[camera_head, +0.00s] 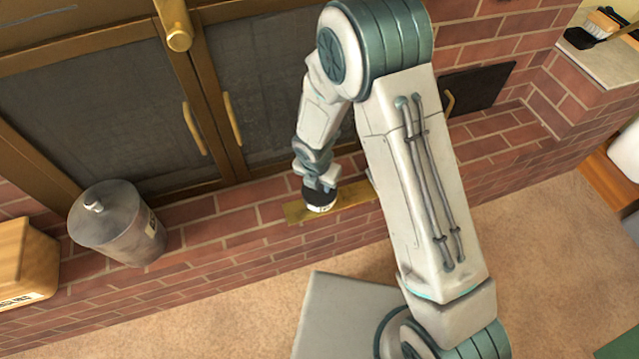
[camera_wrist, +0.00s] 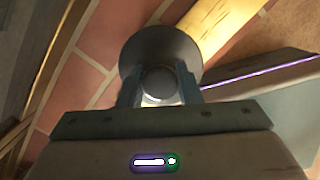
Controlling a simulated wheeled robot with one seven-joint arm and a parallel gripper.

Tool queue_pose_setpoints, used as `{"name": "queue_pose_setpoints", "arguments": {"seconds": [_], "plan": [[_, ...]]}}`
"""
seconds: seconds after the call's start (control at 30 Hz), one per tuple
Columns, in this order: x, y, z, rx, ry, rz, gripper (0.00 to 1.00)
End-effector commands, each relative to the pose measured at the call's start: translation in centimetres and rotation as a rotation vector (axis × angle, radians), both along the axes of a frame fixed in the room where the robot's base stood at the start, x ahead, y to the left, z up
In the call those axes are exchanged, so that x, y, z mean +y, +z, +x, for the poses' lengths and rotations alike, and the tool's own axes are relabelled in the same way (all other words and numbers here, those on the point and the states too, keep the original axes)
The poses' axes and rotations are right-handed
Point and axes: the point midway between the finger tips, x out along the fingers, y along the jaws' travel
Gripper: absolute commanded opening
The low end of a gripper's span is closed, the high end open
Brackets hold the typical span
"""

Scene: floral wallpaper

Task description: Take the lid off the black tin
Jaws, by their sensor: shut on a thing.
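The small black tin (camera_head: 320,198), with a white label low on its side, stands on a wooden board on the brick ledge in the head view. My gripper (camera_head: 319,184) is right above it, pointing down. In the wrist view a round dark lid (camera_wrist: 152,45) with a round knob (camera_wrist: 158,81) shows in front of me. The fingers of my gripper (camera_wrist: 160,90) are on both sides of the knob, shut on it. The fingers hide part of the tin's top, and I cannot tell whether the lid sits on the tin or is just above it.
A larger grey lidded canister (camera_head: 125,232) stands to the left on the ledge, beside a wooden box (camera_head: 25,262). The wooden board (camera_head: 355,193) lies along the ledge. Dark cabinet doors (camera_head: 270,100) with brass handles are close behind. A brush (camera_head: 603,22) lies at the far right.

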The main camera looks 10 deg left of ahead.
Motion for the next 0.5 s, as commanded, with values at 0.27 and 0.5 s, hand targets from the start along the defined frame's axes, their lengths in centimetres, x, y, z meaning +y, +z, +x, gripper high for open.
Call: {"name": "queue_pose_setpoints", "arguments": {"seconds": [0.27,0.5], "plan": [[0.0,3.2,0.1,-0.002,-0.002,0.003,0.09],[-2.6,6.2,2.2,-0.001,-0.008,0.001,0.09]]}}
